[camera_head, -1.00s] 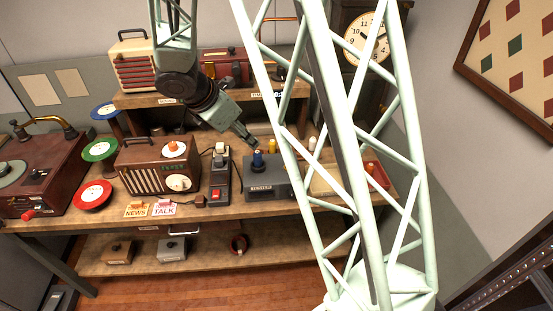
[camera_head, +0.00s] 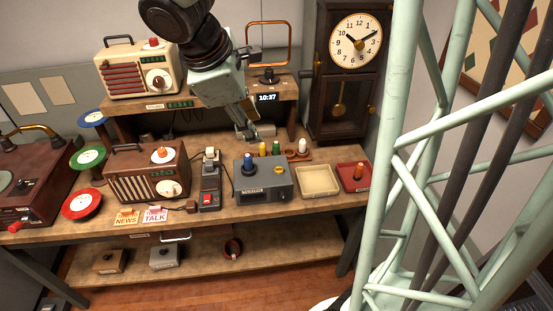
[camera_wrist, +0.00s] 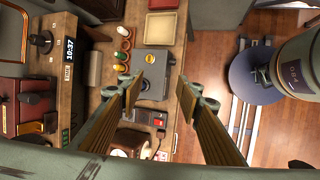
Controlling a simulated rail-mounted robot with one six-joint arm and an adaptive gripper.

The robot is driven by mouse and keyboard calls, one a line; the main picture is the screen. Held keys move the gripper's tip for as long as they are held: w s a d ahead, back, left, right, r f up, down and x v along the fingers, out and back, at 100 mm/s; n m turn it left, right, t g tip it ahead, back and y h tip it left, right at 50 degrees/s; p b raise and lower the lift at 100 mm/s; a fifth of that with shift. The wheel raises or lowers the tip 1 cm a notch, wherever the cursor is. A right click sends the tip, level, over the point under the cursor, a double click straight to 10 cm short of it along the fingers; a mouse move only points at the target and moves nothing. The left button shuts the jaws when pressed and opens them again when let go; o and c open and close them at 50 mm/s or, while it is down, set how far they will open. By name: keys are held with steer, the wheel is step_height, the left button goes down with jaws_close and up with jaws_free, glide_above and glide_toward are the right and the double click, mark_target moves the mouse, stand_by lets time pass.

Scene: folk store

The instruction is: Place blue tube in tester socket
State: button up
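The grey tester (camera_head: 265,187) sits on the workbench in the head view. An upright blue tube (camera_head: 248,161) stands on the left of its top; I cannot tell how deep it sits. A yellow round piece (camera_head: 279,170) is on the right of the top. My gripper (camera_head: 250,133) points down above and behind the tester, apart from the blue tube. In the wrist view my gripper (camera_wrist: 157,93) is open with nothing between its fingers. The tester (camera_wrist: 154,61) shows there beyond the fingertips; one finger partly covers its left end.
A rack (camera_head: 297,155) with yellow, green and white tubes stands just behind the tester. A power box with a red switch (camera_head: 208,199) is left. An empty cream tray (camera_head: 316,179) and a red tray (camera_head: 350,184) with an orange-topped tube are right. A shelf with a clock display (camera_head: 267,98) rises behind.

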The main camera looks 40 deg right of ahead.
steer(key=s+a+r+m+y, duration=0.1)
steer(key=s+a+r+m, duration=0.2)
steer(key=s, duration=0.5)
steer(key=s+a+r+m+t+y, duration=0.1)
steer(key=s+a+r+m+y, duration=0.1)
steer(key=s, duration=0.5)
steer(key=s+a+r+m+t+y, duration=0.1)
steer(key=s+a+r+m+y, duration=0.1)
steer(key=s+a+r+m, duration=0.3)
steer(key=shift+s+a+m, duration=0.6)
steer(key=shift+s+a, duration=0.4)
steer(key=shift+s, duration=0.85)
steer(key=shift+r, duration=0.15)
step_height(320, 180, down, 11)
steer(key=b, duration=1)
steer(key=shift+r+b, duration=0.15)
steer(key=shift+b, duration=0.2)
